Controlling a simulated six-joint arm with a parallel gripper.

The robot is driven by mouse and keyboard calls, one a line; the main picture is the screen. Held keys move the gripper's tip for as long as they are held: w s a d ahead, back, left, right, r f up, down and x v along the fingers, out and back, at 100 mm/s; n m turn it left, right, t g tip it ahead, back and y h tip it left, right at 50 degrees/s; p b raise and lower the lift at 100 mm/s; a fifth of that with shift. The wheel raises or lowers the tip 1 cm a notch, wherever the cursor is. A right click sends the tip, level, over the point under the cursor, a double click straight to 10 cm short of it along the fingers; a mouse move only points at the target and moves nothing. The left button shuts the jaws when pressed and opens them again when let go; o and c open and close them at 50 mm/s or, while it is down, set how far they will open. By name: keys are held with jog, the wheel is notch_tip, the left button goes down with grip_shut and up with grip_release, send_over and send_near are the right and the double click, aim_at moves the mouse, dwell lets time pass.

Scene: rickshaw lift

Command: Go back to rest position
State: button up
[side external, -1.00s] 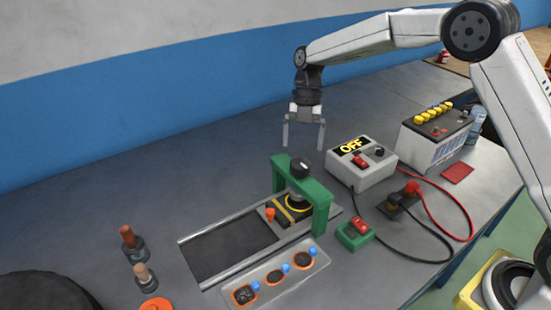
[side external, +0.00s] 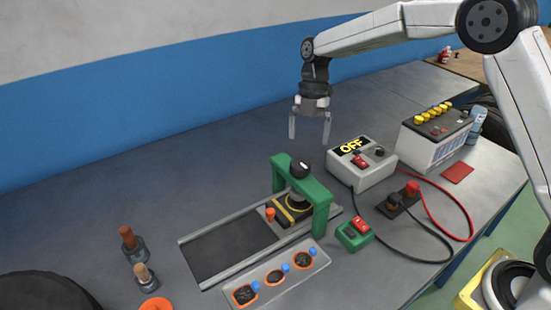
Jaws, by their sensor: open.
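My gripper (side external: 309,137) hangs from my arm above the table, pointing down. Its two fingers are apart and nothing is between them. In the picture it is above the green press frame (side external: 318,194) and to the left of the grey box with the OFF display (side external: 361,164). It appears clear of both.
A grey table (side external: 150,190) carries a sliding track (side external: 235,253), a plate with several round orange-rimmed patches (side external: 275,280), a green box with a red switch (side external: 355,232), and a battery (side external: 436,138) with yellow caps. Red and black cables lie at right. The back left is clear.

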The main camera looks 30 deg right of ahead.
jog(key=s+d+f+m+t+h, duration=0.1)
jog(key=s+d+f+m+t, duration=0.1)
jog(key=s+m, duration=0.8)
jog(key=s+d+f+m+t+h, duration=0.1)
jog(key=s+d+f+m+t, duration=0.2)
jog(key=s+m, duration=0.8)
jog(key=d+f+m, duration=0.1)
jog(key=m, duration=0.2)
jog(key=shift+m+h, duration=0.4)
